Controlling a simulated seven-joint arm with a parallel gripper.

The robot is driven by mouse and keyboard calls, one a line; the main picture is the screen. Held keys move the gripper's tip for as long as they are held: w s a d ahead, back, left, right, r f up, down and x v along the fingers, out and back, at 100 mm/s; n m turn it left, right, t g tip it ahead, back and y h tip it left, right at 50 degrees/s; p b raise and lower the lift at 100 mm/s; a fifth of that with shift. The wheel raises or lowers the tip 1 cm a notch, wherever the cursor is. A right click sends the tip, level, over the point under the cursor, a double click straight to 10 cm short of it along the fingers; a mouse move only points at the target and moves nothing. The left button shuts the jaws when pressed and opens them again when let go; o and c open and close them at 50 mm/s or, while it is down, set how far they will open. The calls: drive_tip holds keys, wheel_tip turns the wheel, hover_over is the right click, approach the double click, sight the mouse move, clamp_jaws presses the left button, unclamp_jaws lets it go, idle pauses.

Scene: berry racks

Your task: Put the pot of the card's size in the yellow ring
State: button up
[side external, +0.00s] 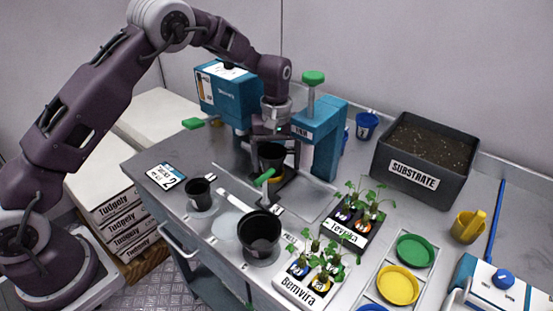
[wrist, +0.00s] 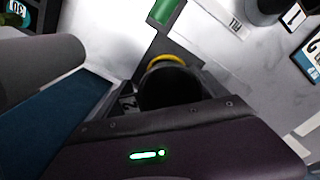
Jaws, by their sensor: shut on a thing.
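The card (side external: 167,177) lies at the table's left front edge and reads 2. My gripper (side external: 273,141) is shut on a black pot (side external: 271,156), held upright under the teal frame. The pot also shows dark in the wrist view (wrist: 168,88). The yellow ring (side external: 276,179) shows just below the pot; its edge shows beyond the pot in the wrist view (wrist: 166,58). I cannot tell whether the pot touches the ring. A smaller black pot (side external: 199,191) and a larger black pot (side external: 259,231) stand on the table in front.
The teal press frame (side external: 327,150) and teal box (side external: 222,95) stand close around my gripper. A green handle (side external: 264,177) sticks out in front of the ring. Seedling trays (side external: 345,235), a substrate bin (side external: 420,170) and green and yellow dishes (side external: 415,250) stand to the right.

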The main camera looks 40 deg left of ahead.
drive_tip(key=shift+f, duration=0.2)
drive_tip(key=o, duration=1.2)
drive_tip(key=shift+o, duration=0.2)
drive_tip(key=shift+r, duration=0.15)
drive_tip(key=s+r+m+t, duration=0.1)
drive_tip(key=s+r, duration=0.4)
drive_tip(key=r, duration=0.5)
drive_tip(key=s+r+m+t, duration=0.15)
drive_tip(key=s+r, duration=0.35)
drive_tip(key=r, duration=0.5)
drive_tip(key=s+a+r+m+t, duration=0.1)
drive_tip(key=s+m+t, duration=0.2)
drive_tip(key=s, duration=2.1)
drive_tip(key=m, duration=0.3)
drive_tip(key=shift+r, duration=0.3)
